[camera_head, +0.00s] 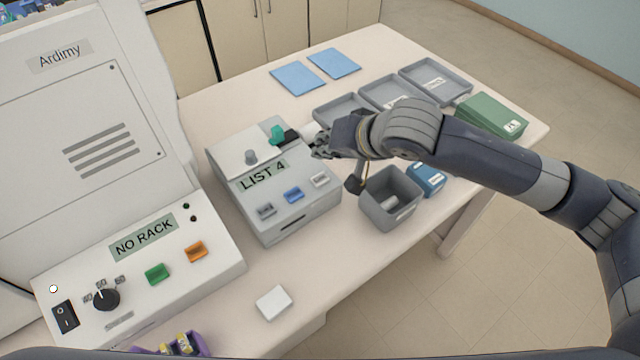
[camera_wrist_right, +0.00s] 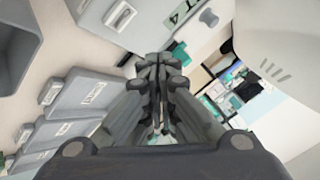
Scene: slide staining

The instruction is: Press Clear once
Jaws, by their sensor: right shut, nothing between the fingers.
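A grey-white device (camera_head: 272,205) with a display reading "LIST 4" (camera_head: 263,176) stands on the table. Its front slope has a grey button (camera_head: 266,211), a blue button (camera_head: 293,195) and a pale button (camera_head: 320,180); their labels are too small to read. My right gripper (camera_head: 319,147) is shut and empty, near the device's back right, behind the pale button in the picture. In the right wrist view my shut fingers (camera_wrist_right: 158,72) point toward the device (camera_wrist_right: 145,20), with one button (camera_wrist_right: 120,15) showing. My left gripper is out of view.
A larger machine (camera_head: 215,260) reading "NO RACK" stands at left. A grey bin (camera_head: 375,212), a blue box (camera_head: 427,178), grey trays (camera_head: 435,72) and a green box (camera_head: 492,115) lie around my right arm. A white block (camera_head: 273,303) sits in front.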

